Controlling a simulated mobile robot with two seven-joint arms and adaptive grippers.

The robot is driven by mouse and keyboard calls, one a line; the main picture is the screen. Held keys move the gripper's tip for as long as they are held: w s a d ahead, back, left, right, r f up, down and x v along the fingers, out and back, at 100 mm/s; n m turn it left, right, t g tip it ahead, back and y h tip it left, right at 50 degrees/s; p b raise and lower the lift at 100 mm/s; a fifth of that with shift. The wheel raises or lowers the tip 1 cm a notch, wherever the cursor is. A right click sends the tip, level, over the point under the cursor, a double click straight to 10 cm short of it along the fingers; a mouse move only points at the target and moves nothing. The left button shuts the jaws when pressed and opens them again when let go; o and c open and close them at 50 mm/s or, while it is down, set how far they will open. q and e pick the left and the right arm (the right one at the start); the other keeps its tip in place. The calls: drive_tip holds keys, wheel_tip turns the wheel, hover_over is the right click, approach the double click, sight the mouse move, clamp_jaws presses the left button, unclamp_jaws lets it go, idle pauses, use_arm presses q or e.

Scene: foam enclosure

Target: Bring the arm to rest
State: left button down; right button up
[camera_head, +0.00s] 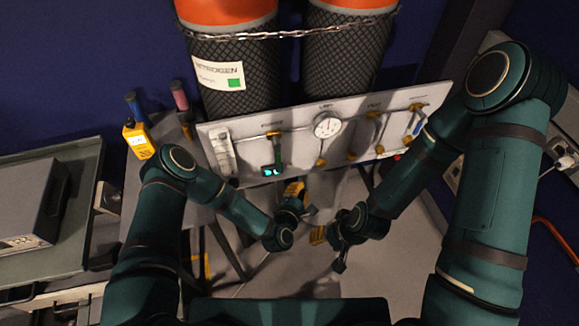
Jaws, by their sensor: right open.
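My two green arms reach in from the left and right sides. My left gripper (303,203) is in front of the lower edge of the grey gauge panel (300,150), small and dark, and I cannot tell how far its fingers are apart. My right gripper (332,240) is a little lower and to the right, with its fingers apart and nothing seen between them. The two grippers are close to each other but apart. Yellow items behind them are partly hidden.
The panel carries a round gauge (327,125), valves and a small lit display (273,170). Two chained cylinders (235,75) stand behind it. A yellow handheld device (138,140) is at left, near a grey instrument box (30,205). A socket strip is at right.

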idle(0.5)
use_arm(q)
drive_tip(key=s+a+r+m+g, duration=0.3)
drive_tip(key=s+a+m+g, duration=0.3)
drive_tip(key=s+m, duration=0.3)
drive_tip(key=s+a+r+m+g+y, duration=0.1)
drive_tip(key=s+a+r+m+g, duration=0.2)
drive_tip(key=s+a+m+g, duration=0.4)
drive_tip(key=s+m, duration=0.2)
drive_tip(key=s, duration=0.1)
drive_tip(key=shift+s+a+r+y, duration=0.15)
drive_tip(key=shift+s+a+y, duration=0.05)
drive_tip(key=shift+y, duration=0.1)
